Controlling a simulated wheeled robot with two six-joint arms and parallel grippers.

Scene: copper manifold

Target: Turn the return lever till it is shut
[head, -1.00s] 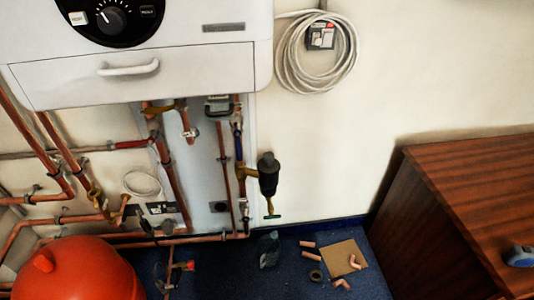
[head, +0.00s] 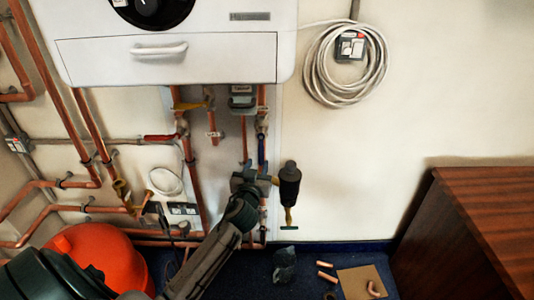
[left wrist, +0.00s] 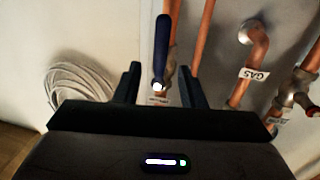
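A blue lever (head: 262,146) hangs along a vertical copper pipe under the boiler, below its valve body; I take it for the return lever. In the left wrist view the blue lever (left wrist: 162,48) lies lengthwise along its pipe, with a bright pivot nut at one end. My left gripper (head: 256,176) is just below the lever in the head view. In the left wrist view its two fingers (left wrist: 160,82) are apart, with the lever's pivot end showing between them. I cannot tell the depth gap. My right gripper is out of view.
A black-bodied fitting (head: 289,187) sticks out close right of my gripper. A red lever (head: 160,137) and a yellow lever (head: 190,105) sit to the left. The boiler (head: 180,58) hangs above. A red vessel (head: 105,252) stands low left; a wooden cabinet (head: 480,230) stands right.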

